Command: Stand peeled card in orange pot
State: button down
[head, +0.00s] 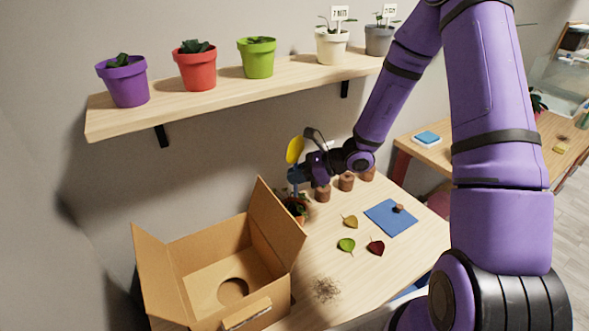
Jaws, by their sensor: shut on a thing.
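My gripper (297,173) is above the back edge of the table, left of several small brown pots. A rounded yellow piece (295,150), which looks like the card, stands up at the gripper's fingers, and the gripper appears shut on it. Just below the gripper is a small orange-brown pot (298,215) with a green plant, partly hidden by the open box flap. The yellow piece is above this pot and apart from it. On the shelf, a red-orange pot (195,70) stands between a purple pot (127,85) and a green pot (258,59).
An open cardboard box (215,270) fills the front left. Loose leaves (347,245), a blue mat (391,217) and a brown scatter (326,289) lie on the table. The wooden shelf (240,90) overhangs the back; white and grey pots there hold labels.

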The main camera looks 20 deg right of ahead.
aim_at(296, 196)
jog(key=shift+f, duration=3.2)
jog(key=shift+f, duration=2.95)
jog(key=c, duration=1.1)
grip_release()
jog(key=shift+v, duration=5.05)
